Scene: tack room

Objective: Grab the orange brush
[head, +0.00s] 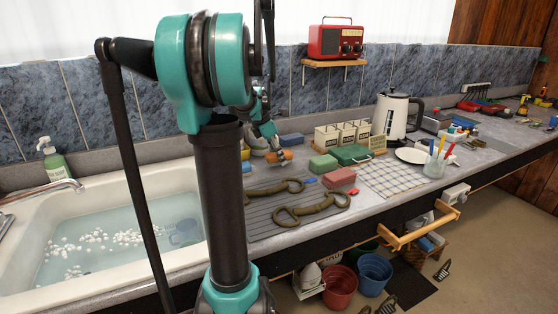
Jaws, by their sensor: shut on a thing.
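The orange brush (285,155) shows in the head view on the counter's back left, just right of the sink. It is small in the picture and its far side is partly hidden. My gripper (276,148) reaches down from above and is shut on the brush. My arm hides part of the area around it. I cannot tell whether the brush still touches the surface below.
Bits (318,206) lie on a grey drainer. Green and red blocks (322,164) sit to the right, near white boxes (340,134) and a kettle (394,114). A water-filled sink (30,212) is at left.

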